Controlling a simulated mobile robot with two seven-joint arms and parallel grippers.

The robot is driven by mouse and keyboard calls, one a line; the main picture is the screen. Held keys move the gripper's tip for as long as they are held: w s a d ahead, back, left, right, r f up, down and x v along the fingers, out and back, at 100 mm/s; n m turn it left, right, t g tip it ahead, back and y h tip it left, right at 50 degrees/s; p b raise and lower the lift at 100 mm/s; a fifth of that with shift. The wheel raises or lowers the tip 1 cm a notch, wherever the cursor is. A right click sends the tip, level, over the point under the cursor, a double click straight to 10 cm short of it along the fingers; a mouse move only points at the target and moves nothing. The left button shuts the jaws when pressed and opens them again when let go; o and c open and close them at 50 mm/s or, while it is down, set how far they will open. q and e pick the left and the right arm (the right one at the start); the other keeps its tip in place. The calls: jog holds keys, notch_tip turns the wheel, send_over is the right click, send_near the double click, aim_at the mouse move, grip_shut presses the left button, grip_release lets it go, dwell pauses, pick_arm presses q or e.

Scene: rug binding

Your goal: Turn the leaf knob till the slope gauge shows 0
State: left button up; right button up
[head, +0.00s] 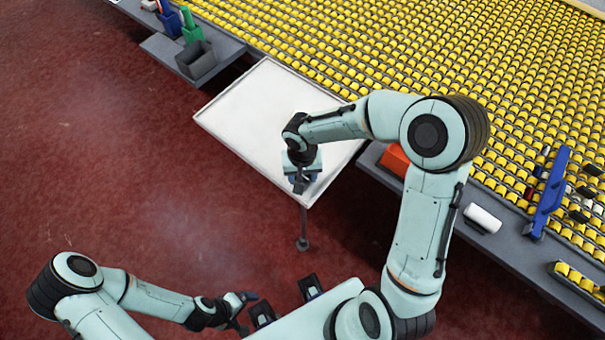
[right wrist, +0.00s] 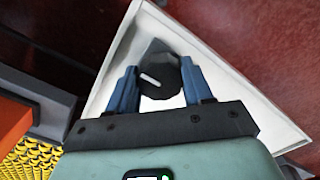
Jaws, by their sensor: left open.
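The leaf (head: 250,110) is a pale, tray-like panel with a thin rim beside the roller table; it also shows in the right wrist view (right wrist: 225,75). In that view a dark round knob (right wrist: 158,78) with a white mark stands over the leaf's corner. My right gripper (head: 302,186) is at the leaf's near corner. Its blue fingers (right wrist: 160,85) stand apart, one on each side of the knob; I cannot tell if they touch it. My left gripper (head: 246,311) is open and empty, low and away from the leaf. I cannot make out a slope gauge or its reading.
The table (head: 400,60) is covered with yellow rollers. Its edge shelf holds an orange box (head: 396,160), a white roll (head: 482,219) and a blue tool (head: 551,193). A grey bin (head: 196,61) stands at the upper left. The red floor (head: 110,170) on the left is clear.

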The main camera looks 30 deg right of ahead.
pick_arm(q)
jog(key=shift+f, duration=0.15)
pick_arm(e)
jog(key=shift+n, duration=0.7)
jog(key=n, duration=0.3)
jog(key=shift+s, duration=0.1)
jog(key=n, duration=0.4)
jog(key=shift+n, duration=0.3)
jog(key=n, duration=0.4)
jog(key=shift+s+d+n, duration=0.1)
jog(key=shift+n, duration=0.2)
pick_arm(q)
jog(key=shift+w+r+p, duration=0.25)
jog(key=shift+r+p, duration=0.15)
jog(key=shift+r, duration=0.1)
jog(key=shift+w+r+p, duration=0.2)
jog(key=shift+r+p, duration=0.15)
jog(key=shift+r, duration=0.15)
pick_arm(e)
jog(key=shift+f+n, duration=0.15)
jog(key=shift+n, duration=2.15)
jog(key=shift+d, duration=0.1)
jog(key=o, duration=1)
